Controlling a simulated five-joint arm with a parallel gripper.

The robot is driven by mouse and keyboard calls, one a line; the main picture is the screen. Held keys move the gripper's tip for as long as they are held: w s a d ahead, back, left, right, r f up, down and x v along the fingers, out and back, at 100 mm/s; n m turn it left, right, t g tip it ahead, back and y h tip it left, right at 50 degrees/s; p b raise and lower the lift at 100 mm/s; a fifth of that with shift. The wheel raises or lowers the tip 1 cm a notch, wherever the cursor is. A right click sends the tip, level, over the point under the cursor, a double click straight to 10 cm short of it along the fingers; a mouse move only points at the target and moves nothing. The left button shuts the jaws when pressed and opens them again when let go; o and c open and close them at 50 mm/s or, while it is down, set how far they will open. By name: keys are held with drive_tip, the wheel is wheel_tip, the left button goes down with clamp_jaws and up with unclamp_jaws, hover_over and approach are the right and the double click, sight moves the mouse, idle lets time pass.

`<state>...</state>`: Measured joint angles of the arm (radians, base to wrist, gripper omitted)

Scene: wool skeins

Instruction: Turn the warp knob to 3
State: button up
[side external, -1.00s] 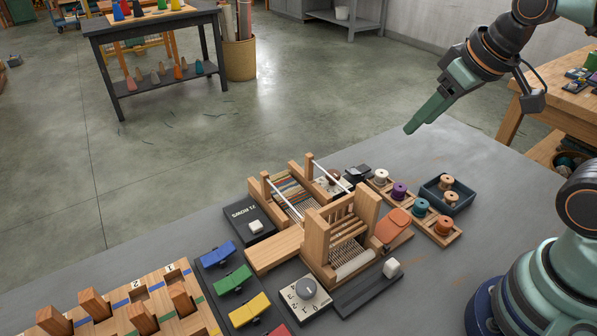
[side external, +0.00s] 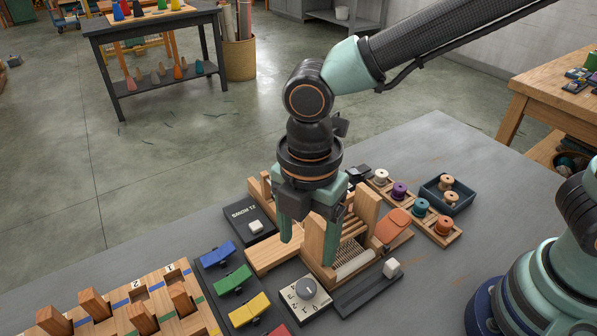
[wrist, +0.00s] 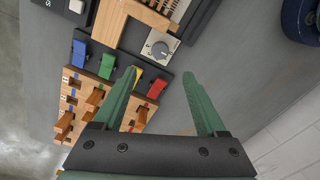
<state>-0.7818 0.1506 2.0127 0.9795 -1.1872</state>
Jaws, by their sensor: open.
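A round grey knob (side external: 306,287) sits on a pale marked plate (side external: 296,303) at the near end of the wooden loom (side external: 318,245). In the wrist view the knob (wrist: 160,49) lies beyond and between my fingertips. The marks on its plate are too small to read surely, so I cannot tell its setting. My gripper (side external: 307,243) points down above the loom's near end, in front of part of it. Its green fingers are apart and empty in the wrist view (wrist: 161,73), not touching the knob.
Blue, green, yellow and red levers (side external: 233,279) stand left of the knob, beside a wooden pegged rack (side external: 120,290).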

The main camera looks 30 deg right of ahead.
sight(306, 286)
wheel_tip(306, 286, down, 11)
drive_tip(key=shift+f, duration=0.2)
idle(0.4)
clamp_jaws()
drive_tip(key=shift+m, duration=0.4)
drive_tip(key=m, duration=1)
idle(0.6)
